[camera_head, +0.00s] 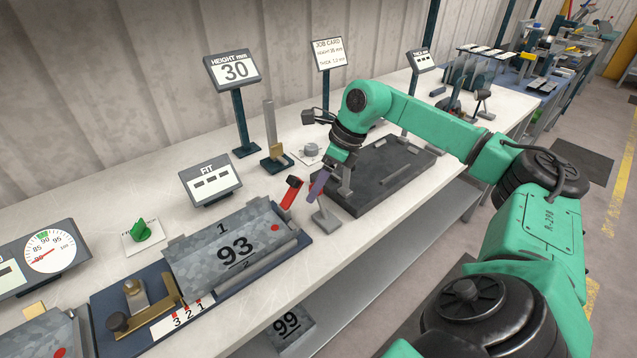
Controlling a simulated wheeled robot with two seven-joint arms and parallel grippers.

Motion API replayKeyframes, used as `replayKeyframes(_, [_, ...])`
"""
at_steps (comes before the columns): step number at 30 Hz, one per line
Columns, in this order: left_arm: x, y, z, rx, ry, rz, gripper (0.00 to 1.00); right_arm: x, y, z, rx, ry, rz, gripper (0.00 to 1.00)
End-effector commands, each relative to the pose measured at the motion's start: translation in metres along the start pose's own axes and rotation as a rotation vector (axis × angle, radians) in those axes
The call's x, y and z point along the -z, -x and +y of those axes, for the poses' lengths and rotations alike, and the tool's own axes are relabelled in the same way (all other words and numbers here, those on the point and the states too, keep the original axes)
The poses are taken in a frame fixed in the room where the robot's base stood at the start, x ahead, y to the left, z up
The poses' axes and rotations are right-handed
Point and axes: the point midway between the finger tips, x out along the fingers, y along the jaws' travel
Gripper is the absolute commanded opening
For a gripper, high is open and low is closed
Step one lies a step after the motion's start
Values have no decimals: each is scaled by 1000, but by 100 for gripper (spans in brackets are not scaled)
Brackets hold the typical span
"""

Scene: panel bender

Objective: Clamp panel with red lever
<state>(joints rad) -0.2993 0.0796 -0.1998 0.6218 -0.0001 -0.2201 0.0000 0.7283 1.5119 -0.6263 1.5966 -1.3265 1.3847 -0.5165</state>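The red lever (290,191) stands tilted up near the panel's far right corner. My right gripper (333,178) points down just right of the red lever, apart from it. A purple bar (319,184) shows directly under the gripper, above a small grey stand (326,220); I cannot tell whether the gripper holds it. The fingertips are not clear enough to show open or shut. My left gripper is not in view.
A dark plate fixture (392,178) lies right of the gripper. The FIT display (210,181), height display (233,70) and green knob (141,230) stand behind the panel. Another panel (286,326), marked 99, is below the bench edge. Bare bench top lies at the back left.

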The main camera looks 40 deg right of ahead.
Motion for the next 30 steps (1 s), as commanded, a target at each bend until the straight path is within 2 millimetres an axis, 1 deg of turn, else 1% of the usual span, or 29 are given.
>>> replayKeyframes(1, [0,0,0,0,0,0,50,0,0,0,0,0,0,44])
replayKeyframes(2, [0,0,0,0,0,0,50,0,0,0,0,0,0,33])
replayKeyframes(3, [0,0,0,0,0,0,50,0,0,0,0,0,0,17])
replayKeyframes(4, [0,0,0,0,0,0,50,0,0,0,0,0,0,6])
replayKeyframes(5, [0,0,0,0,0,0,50,0,0,0,0,0,0,0])
replayKeyframes(30, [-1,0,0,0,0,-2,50,0,1,0,0,0,-1,0])
